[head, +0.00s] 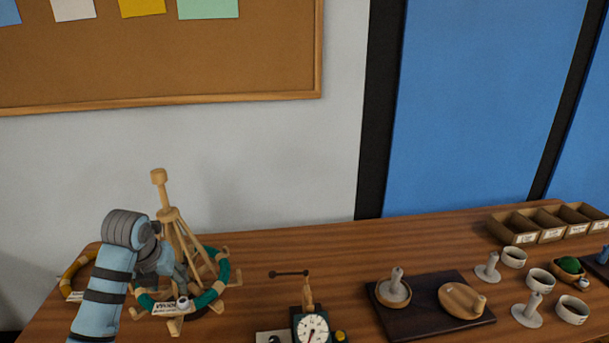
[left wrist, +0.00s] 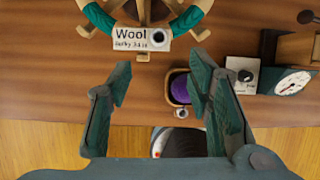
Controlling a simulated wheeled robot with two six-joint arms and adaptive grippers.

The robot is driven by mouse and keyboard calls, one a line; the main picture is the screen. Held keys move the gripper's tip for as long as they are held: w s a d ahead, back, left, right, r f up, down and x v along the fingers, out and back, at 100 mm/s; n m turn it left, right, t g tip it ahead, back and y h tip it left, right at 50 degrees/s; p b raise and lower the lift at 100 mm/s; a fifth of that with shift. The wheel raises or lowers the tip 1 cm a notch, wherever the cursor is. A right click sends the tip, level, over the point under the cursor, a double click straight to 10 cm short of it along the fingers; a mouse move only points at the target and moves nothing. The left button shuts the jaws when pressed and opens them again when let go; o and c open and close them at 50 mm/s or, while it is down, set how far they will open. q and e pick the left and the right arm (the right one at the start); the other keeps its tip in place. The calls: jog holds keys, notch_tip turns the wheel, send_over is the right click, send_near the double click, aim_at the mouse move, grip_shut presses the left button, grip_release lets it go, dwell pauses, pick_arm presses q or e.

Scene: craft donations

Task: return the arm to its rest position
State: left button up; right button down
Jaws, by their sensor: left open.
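My left arm comes up from the bottom left of the head view, and its gripper (head: 178,278) is in front of the wooden stand with the green ring. The left wrist view shows the gripper (left wrist: 160,72) open, its two green fingers wide apart. Nothing is held between them. A small wooden dish with purple contents (left wrist: 181,88) shows beyond the fingers, near the right one. My right arm and gripper are not in view.
The wooden stand (head: 186,240) carries a green ring (head: 221,272) and a Wool label (left wrist: 143,39), close to my gripper. A dial scale (head: 312,328) stands right of it. A dark board (head: 420,323), cups and a divided box (head: 515,237) are farther right.

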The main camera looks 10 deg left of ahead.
pick_arm(q)
jog(key=s+d+f+n, duration=0.5)
jog(key=s+f+n, duration=0.1)
jog(key=f+n, duration=0.15)
jog(key=s+d+f+n, duration=0.5)
jog(key=s+f+n, duration=0.1)
jog(key=f, duration=0.2)
jog(key=s+d+f+n, duration=0.1)
jog(key=s+d+n, duration=0.2)
jog(key=s+n, duration=0.6)
jog(key=s+d+f+n, duration=0.2)
jog(key=s+d+n, duration=0.1)
jog(key=s+n, duration=0.55)
notch_tip(320, 180, down, 18)
jog(key=a+g, duration=0.2)
jog(key=s+f+g, duration=0.1)
jog(key=s+f, duration=1.3)
jog(key=s, duration=0.1)
jog(key=shift+s+a+h, duration=0.3)
jog(key=shift+a, duration=0.15)
